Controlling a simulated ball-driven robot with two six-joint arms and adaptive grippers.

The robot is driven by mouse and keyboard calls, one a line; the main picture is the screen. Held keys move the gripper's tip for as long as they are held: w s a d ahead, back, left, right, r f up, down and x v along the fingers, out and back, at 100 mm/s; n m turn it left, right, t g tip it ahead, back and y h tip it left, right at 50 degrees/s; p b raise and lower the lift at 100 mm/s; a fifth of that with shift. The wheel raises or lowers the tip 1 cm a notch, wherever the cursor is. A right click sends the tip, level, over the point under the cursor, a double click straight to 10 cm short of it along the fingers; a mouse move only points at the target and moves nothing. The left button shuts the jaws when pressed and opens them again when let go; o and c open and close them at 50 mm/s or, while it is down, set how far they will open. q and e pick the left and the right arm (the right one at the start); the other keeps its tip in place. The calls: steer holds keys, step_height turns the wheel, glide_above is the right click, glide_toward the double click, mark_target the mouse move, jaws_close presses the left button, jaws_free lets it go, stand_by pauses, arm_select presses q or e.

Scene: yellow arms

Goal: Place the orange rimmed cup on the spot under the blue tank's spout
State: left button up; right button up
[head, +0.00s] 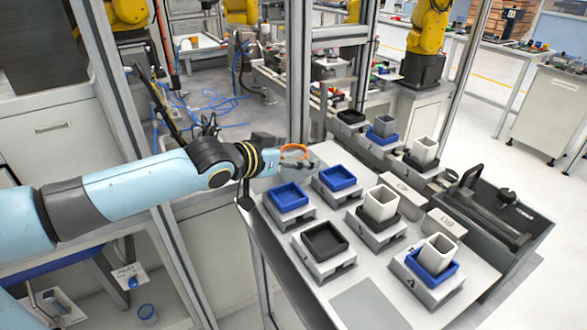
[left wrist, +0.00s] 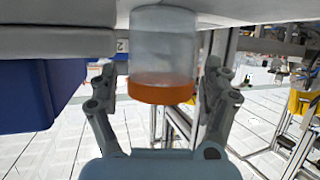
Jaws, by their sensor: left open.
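I cannot clearly make out a tank with a spout. A long blue shape (head: 52,271) shows at the lower left, partly hidden by my left arm. My right gripper is not in view.
Blue trays (head: 288,196) and a black tray (head: 324,240) sit on raised grey blocks close to the gripper. White square containers (head: 380,203) stand farther right. A metal frame post (head: 298,70) rises behind.

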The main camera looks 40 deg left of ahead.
arm_select(q)
steer(key=c, duration=1.2)
steer(key=shift+r, duration=0.1)
